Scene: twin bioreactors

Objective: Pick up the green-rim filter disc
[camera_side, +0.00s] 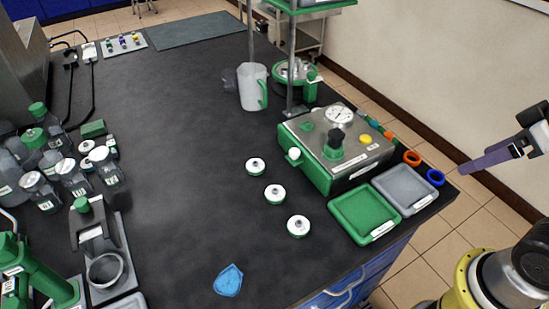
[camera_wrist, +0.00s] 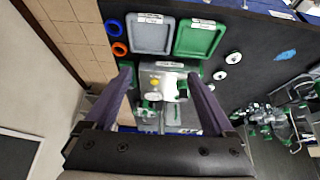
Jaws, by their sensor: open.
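Three small white discs stand in a row on the dark bench in the side view. The nearest disc (camera_side: 298,226) shows a green rim at its lower edge. The middle disc (camera_side: 275,194) and the far disc (camera_side: 255,166) are too small for me to be sure of their rim colours. In the wrist view, a disc (camera_wrist: 233,58) and another disc (camera_wrist: 219,75) lie right of the fingers. My gripper (camera_side: 478,163) is open and empty at the right of the side view, beyond the bench edge and well away from the discs. Its two fingers also show in the wrist view (camera_wrist: 160,76).
A green tray (camera_side: 364,214) and a grey tray (camera_side: 405,188) lie right of the discs. A green-sided gauge box (camera_side: 336,148) stands behind them. Orange (camera_side: 412,158) and blue (camera_side: 435,177) rings sit by the edge. Bottles (camera_side: 72,174) crowd the left.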

